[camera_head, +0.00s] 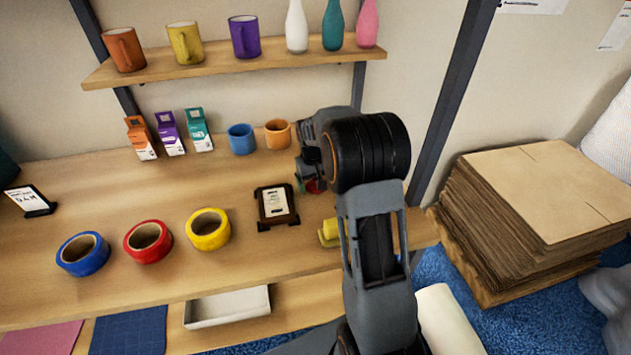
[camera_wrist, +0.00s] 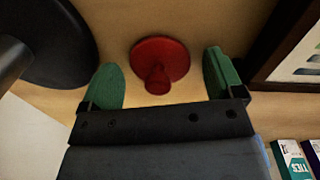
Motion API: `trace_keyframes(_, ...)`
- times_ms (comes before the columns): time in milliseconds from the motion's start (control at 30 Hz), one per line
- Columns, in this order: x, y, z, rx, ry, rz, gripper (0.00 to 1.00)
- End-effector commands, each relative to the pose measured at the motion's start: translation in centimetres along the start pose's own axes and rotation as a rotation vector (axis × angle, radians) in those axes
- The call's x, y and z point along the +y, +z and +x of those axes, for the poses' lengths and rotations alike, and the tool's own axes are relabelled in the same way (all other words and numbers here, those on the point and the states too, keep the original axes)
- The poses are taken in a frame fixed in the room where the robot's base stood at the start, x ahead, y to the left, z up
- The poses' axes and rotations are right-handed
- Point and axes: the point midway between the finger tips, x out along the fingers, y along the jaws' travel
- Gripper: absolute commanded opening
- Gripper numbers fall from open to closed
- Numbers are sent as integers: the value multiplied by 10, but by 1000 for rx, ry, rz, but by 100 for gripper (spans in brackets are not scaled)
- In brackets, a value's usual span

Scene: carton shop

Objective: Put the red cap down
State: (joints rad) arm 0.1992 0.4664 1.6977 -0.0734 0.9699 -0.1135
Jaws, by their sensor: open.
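The red cap (camera_wrist: 160,62) stands on the wooden table top in the wrist view. It has a round base with a narrower knob. My gripper (camera_wrist: 166,80) is open, with one green fingertip on each side of the cap and a gap on both sides. In the head view a small red part of the cap (camera_head: 315,186) shows beside my gripper (camera_head: 308,184), and my arm hides the rest.
A dark framed card (camera_head: 276,205) stands left of my gripper, and a yellow object (camera_head: 329,233) lies in front. Blue (camera_head: 241,139) and orange (camera_head: 277,134) cups stand behind. Tape rolls (camera_head: 209,229) sit further left. A shelf (camera_head: 230,61) with mugs and bottles hangs above.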

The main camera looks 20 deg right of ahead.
Motion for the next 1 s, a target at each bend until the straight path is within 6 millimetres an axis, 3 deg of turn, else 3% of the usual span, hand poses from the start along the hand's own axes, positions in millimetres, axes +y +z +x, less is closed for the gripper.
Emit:
trace_keyframes(167, 0, -1, -20, 4, 1, 0, 87)
trace_keyframes(500, 0, -1, -85, 4, 1, 0, 87)
trace_keyframes(767, 0, 0, -116, 3, 0, -1, 87)
trace_keyframes(867, -5, 8, -125, 14, -1, -4, 87)
trace_keyframes(1000, -25, 43, -141, 63, -9, -14, 87)
